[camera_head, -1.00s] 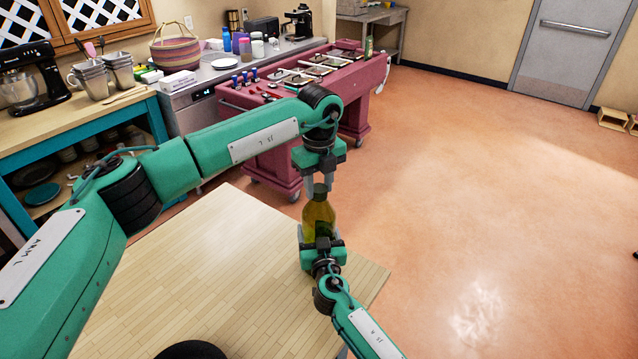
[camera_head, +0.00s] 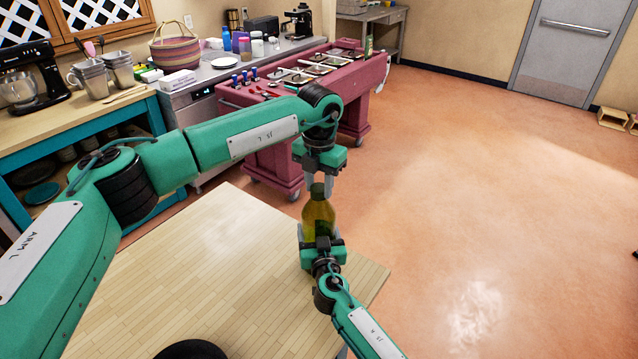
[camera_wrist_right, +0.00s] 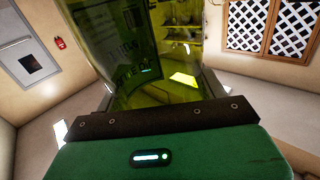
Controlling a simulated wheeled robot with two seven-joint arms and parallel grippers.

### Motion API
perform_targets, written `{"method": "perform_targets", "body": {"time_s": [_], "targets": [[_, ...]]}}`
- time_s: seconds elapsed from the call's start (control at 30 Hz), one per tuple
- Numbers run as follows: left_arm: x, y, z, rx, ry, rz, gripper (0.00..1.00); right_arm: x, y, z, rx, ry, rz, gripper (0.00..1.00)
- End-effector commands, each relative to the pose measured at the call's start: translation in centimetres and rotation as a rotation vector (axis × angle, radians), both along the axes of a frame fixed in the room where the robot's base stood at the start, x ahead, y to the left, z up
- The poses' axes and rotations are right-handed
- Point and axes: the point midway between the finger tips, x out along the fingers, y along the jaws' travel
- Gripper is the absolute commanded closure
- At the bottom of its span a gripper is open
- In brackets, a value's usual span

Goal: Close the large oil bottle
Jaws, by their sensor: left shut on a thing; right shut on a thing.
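The large oil bottle (camera_head: 318,219) is yellow-green glass and stands upright over the right end of the wooden table. My right gripper (camera_head: 322,240) is shut on its lower body from the near side. In the right wrist view the bottle's glass (camera_wrist_right: 150,60) fills the middle above my gripper (camera_wrist_right: 155,118). My left gripper (camera_head: 319,180) comes down from above, with its fingers shut around the dark cap (camera_head: 318,190) at the bottle's top. The fingers partly hide the cap, and I cannot tell how far it is turned.
The wooden table (camera_head: 215,270) is bare around the bottle. A dark red cart (camera_head: 275,165) with trays stands behind my left arm. A counter (camera_head: 205,80) with a basket and bottles runs along the back. The floor to the right is clear.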

Motion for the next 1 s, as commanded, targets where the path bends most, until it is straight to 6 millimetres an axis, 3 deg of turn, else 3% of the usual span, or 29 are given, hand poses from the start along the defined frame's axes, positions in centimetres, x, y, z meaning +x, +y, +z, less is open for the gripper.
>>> {"method": "perform_targets", "body": {"time_s": [0.6, 0.7, 0.83, 0.87, 0.97, 1.0], "targets": [[0.10, 0.13, -0.03, 0.000, 0.004, -0.966, 0.94, 0.05, -0.16, -0.07, 0.003, 0.002, -0.003, 0.92], [0.10, 0.13, -0.05, 0.000, 0.004, -1.054, 0.94, 0.05, -0.16, -0.07, 0.003, 0.002, -0.003, 0.92], [0.10, 0.14, -0.05, 0.000, 0.004, -1.048, 0.94, 0.04, -0.16, -0.07, 0.002, 0.001, -0.003, 0.92], [0.10, 0.14, -0.05, 0.000, 0.004, -1.047, 0.60, 0.04, -0.16, -0.07, 0.002, 0.001, -0.003, 0.92], [0.09, 0.12, -0.05, 0.000, 0.004, -1.047, 0.41, 0.03, -0.14, -0.07, 0.002, 0.001, -0.003, 0.92], [0.08, 0.10, -0.05, 0.000, 0.004, -1.047, 0.41, 0.03, -0.13, -0.07, 0.001, 0.001, -0.002, 0.92]]}}
